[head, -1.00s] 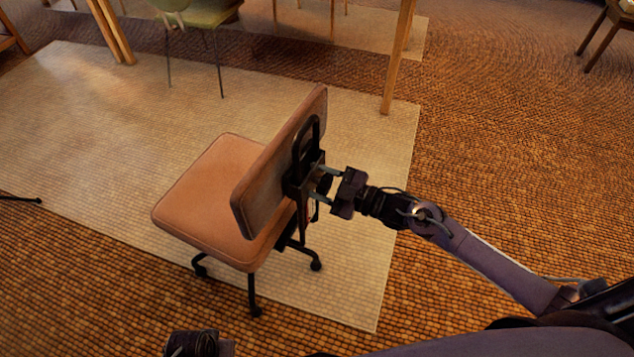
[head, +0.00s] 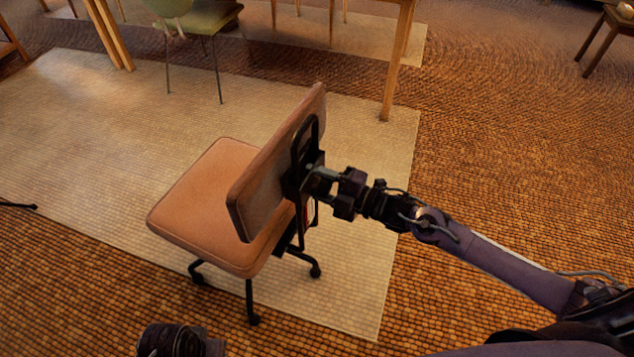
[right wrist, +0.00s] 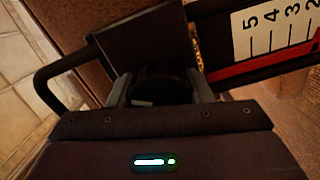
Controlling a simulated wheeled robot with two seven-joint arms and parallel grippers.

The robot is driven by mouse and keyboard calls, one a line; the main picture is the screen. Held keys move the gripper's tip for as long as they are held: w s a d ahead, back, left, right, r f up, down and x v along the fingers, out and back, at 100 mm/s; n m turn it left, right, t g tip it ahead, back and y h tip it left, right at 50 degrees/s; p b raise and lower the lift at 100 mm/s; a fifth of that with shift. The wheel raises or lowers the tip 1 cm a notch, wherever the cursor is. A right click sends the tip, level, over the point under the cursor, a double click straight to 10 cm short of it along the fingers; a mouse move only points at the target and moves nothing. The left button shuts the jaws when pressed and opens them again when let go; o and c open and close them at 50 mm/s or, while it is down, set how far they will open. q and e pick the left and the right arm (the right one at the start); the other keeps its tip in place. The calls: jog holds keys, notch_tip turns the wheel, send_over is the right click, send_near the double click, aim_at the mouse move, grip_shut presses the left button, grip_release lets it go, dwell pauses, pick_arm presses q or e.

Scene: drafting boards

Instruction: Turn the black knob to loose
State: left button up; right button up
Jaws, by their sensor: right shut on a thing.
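An office chair with a tan seat (head: 205,190) and backrest (head: 262,172) stands on the pale rug. The black knob (right wrist: 160,78) sits on the black bracket (right wrist: 150,38) behind the backrest. My right gripper (head: 319,181) reaches the bracket from the right in the head view, and its fingers mostly hide the knob there. In the right wrist view my right gripper (right wrist: 160,90) has a grey finger on either side of the knob and is shut on it. The knob's marking is not readable.
A white scale (right wrist: 275,35) with numbers and a red band is beside the bracket. A black loop handle (head: 305,138) rises above it. The rug (head: 90,130) is clear left of the chair. A green chair (head: 205,15) and a table leg (head: 398,65) stand behind.

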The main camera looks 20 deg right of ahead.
aim_at(330, 186)
pick_arm(q)
jog(key=shift+r, duration=0.2)
pick_arm(e)
jog(key=shift+w+r, duration=0.25)
jog(key=shift+r, duration=0.35)
jog(key=o, duration=0.7)
pick_arm(q)
jog(key=shift+s, duration=0.1)
pick_arm(e)
jog(key=shift+s+a, duration=0.1)
jog(key=shift+s, duration=0.05)
jog(key=shift+f, duration=0.2)
jog(key=shift+s+d, duration=0.2)
jog(key=shift+s, duration=0.05)
jog(key=v, duration=0.6)
jog(key=shift+s+d+p, duration=0.1)
jog(key=shift+d+p, duration=0.1)
jog(key=shift+p, duration=0.15)
pick_arm(q)
jog(key=f, duration=0.3)
jog(key=shift+w, duration=0.3)
pick_arm(e)
jog(key=shift+s+d, duration=0.3)
jog(key=shift+d, duration=0.05)
pick_arm(q)
jog(key=shift+s, duration=0.1)
pick_arm(e)
jog(key=shift+f, duration=0.1)
